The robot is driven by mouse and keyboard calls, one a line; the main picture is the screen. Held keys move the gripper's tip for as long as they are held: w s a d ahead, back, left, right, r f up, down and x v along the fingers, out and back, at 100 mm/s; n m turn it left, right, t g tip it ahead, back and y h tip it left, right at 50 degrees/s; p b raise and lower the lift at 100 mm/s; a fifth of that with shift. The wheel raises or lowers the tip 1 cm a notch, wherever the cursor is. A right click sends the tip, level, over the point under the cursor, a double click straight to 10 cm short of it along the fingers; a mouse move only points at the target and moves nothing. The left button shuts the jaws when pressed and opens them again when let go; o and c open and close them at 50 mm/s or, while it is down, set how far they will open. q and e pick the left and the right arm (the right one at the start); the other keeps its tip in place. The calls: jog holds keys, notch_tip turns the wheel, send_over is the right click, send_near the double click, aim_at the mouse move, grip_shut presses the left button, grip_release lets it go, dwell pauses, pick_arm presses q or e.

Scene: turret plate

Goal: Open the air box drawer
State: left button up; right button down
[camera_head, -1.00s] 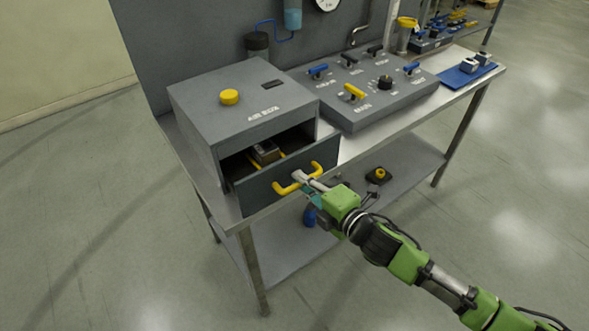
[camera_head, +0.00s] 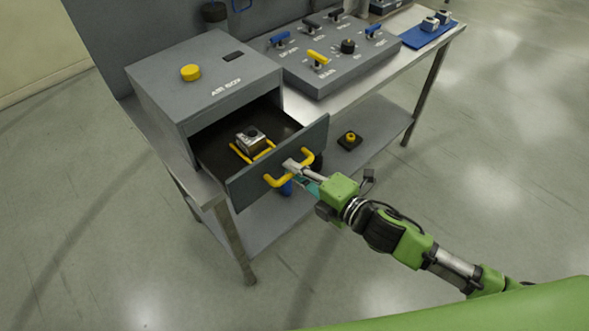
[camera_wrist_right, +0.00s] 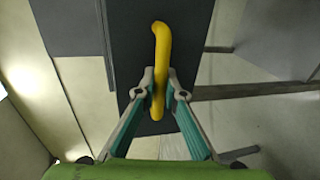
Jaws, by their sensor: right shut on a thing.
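The grey air box (camera_head: 200,75) stands on the left end of the bench with a yellow button (camera_head: 190,73) on top. Its drawer (camera_head: 246,187) is pulled well out, and the dark inside shows. A small metal block with a yellow frame (camera_head: 251,142) lies in the drawer. My right gripper (camera_head: 291,166) is shut on the yellow handle (camera_head: 273,181) on the drawer's front. In the right wrist view the gripper's fingers (camera_wrist_right: 159,88) close on both sides of the handle (camera_wrist_right: 160,45). My left gripper is not in view.
A grey control panel (camera_head: 322,80) with several levers and a knob stands right of the box. A blue mat (camera_head: 428,35) with small blocks lies at the bench's right end. A lower shelf (camera_head: 380,130) holds a small yellow-topped item (camera_head: 349,139). The floor in front is clear.

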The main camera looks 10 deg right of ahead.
jog(key=c, duration=2.4)
grip_release()
jog(key=shift+s+d, duration=0.1)
jog(key=v, duration=1.1)
jog(key=shift+s+d, duration=0.25)
jog(key=shift+s, duration=0.1)
